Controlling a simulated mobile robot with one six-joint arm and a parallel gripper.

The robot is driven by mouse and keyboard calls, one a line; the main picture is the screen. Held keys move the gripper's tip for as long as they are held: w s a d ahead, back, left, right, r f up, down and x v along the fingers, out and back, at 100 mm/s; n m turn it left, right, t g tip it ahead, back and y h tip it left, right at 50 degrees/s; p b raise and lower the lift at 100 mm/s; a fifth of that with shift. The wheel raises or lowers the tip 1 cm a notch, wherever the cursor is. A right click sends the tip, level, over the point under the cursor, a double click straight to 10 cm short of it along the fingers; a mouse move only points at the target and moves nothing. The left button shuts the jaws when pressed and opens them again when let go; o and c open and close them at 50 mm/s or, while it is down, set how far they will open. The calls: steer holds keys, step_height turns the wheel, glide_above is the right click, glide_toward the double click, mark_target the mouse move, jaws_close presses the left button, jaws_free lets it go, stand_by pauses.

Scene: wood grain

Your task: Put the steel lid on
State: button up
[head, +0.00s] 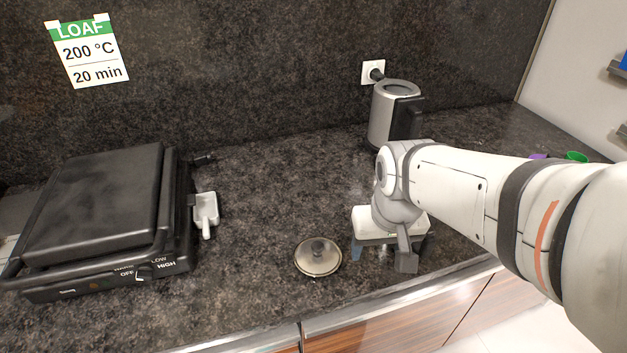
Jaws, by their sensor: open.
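The steel lid (312,262), round with a dark knob on top, lies flat on the dark stone counter near its front edge, in the middle of the head view. My gripper (388,252) is just right of the lid, pointing down and apart from it. Its jaws are open, and I see nothing held between them. The counter behind my gripper and arm is partly hidden. I cannot make out a vessel that the lid fits.
A black contact grill (95,205) fills the left of the counter (260,185), with a small white scoop (206,212) beside it. A steel kettle (388,112) stands at the back by the socket (372,70). Purple and green items (576,157) sit far right. Counter left of the lid is clear.

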mark_target(318, 244)
steer(key=o, duration=0.3)
steer(key=w+a+n+g+p, duration=0.1)
steer(key=w+a+p, duration=0.1)
steer(key=w+a, duration=0.2)
steer(key=shift+w+a, duration=0.15)
steer(key=shift+w, duration=0.15)
steer(key=o, duration=0.5)
steer(key=shift+n+g, duration=0.5)
steer(key=shift+n, duration=0.2)
steer(key=w+a+f+p, duration=0.1)
steer(key=a, duration=0.1)
steer(key=w+a+f, duration=0.1)
steer(key=a, duration=0.1)
steer(key=w+a+p, duration=0.1)
steer(key=a, duration=0.1)
steer(key=shift+w+f+p, duration=0.3)
steer(key=shift+w+f, duration=0.1)
steer(key=shift+w+a+f, duration=0.1)
steer(key=shift+a+f, duration=0.1)
steer(key=shift+f, duration=0.05)
steer(key=shift+w+d+f+p, duration=0.15)
steer(key=shift+f+p, duration=0.2)
steer(key=shift+f, duration=1.6)
steer(key=shift+w+d+f+p, duration=0.1)
steer(key=shift+f+p, duration=0.25)
steer(key=shift+f, duration=1.55)
